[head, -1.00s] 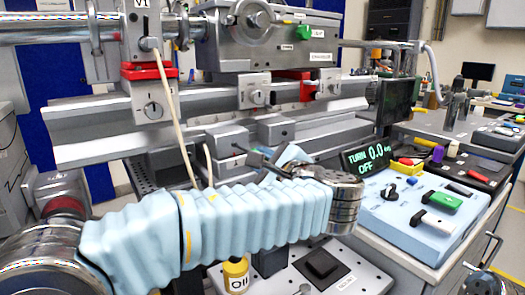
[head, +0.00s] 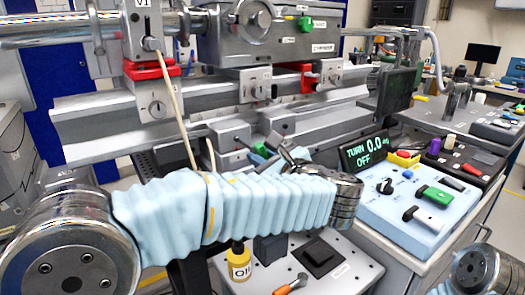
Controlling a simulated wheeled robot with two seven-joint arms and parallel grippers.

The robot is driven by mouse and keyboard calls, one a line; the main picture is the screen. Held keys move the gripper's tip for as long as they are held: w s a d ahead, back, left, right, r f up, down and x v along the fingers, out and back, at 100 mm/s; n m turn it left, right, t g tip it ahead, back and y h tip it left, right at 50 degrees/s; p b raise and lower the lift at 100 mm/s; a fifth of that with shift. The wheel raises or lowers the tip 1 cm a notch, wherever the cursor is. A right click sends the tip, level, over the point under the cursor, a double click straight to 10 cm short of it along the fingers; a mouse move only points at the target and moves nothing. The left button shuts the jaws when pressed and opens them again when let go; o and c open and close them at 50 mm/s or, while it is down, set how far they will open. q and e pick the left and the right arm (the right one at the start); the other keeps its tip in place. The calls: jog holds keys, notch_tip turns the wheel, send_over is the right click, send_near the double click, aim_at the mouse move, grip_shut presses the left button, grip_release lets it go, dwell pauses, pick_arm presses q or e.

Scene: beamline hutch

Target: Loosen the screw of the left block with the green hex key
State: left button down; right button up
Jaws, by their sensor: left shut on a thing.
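My left gripper (head: 278,156) is in the middle of the head view, at the end of the light blue sleeved arm. It is shut on the green hex key (head: 261,150), of which a green part and a dark shaft show. The shaft points left towards the left grey block (head: 230,136). Whether its tip sits in the block's screw is too small to tell, and the screw is not clearly visible. A second grey block (head: 277,122) stands to the right. The display (head: 366,150) reads TURN 0.0 and OFF. My right gripper is out of view.
A light blue panel (head: 395,225) with black, green and white pieces is at the right. An oil bottle (head: 238,262) and an orange-handled tool (head: 290,285) are at the front. A thin pale rod (head: 176,108) slants down behind my arm.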

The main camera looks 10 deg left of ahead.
pick_arm(q)
jog(key=shift+f+m, duration=0.1)
jog(key=shift+m, duration=0.5)
jog(key=m, duration=0.3)
jog(key=shift+g+y, duration=0.3)
jog(key=shift+w+a, duration=0.35)
jog(key=shift+w, duration=0.05)
dwell(0.7)
